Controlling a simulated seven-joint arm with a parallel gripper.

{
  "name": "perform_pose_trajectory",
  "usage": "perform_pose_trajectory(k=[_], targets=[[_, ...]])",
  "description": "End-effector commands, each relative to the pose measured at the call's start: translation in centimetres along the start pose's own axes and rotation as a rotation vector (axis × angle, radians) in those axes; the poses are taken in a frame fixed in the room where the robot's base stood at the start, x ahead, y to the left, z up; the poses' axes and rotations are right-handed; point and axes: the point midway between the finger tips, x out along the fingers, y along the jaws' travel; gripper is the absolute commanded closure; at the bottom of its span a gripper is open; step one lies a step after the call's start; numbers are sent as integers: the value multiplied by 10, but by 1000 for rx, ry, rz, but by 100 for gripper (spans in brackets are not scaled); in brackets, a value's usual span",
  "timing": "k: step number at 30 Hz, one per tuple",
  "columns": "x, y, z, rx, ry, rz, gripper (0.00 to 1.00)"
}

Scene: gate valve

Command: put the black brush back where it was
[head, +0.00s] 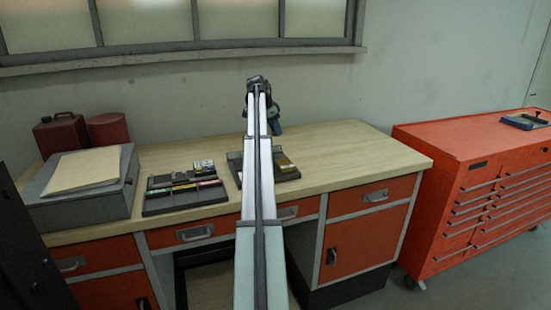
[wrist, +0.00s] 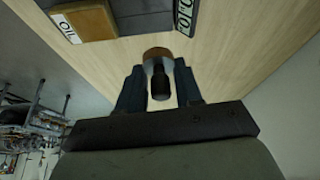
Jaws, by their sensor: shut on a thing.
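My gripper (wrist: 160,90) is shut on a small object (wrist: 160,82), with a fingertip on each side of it. The held object has a dark, round end towards the camera, then a greyish part and a brownish far end. I cannot tell for sure that it is the black brush. In the head view my gripper (head: 276,128) is small and dark, above the back of the wooden bench (head: 350,150); the held object cannot be made out there. No other black brush can be made out.
A dark tray (head: 288,175) with compartments lies on the bench, partly behind my arm. A black rack (head: 165,208) with several small items is left of it. A red tool cabinet (head: 470,150) stands right; the bench's right end is clear.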

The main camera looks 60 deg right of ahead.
Motion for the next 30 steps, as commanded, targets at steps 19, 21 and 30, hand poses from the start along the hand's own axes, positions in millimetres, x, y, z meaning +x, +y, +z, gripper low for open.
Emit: perform_pose_trajectory(k=[19, 21, 30], targets=[[31, 1, 13, 243, 1, 102, 90], [42, 2, 18, 244, 1, 103, 90], [66, 1, 28, 244, 1, 101, 90]])
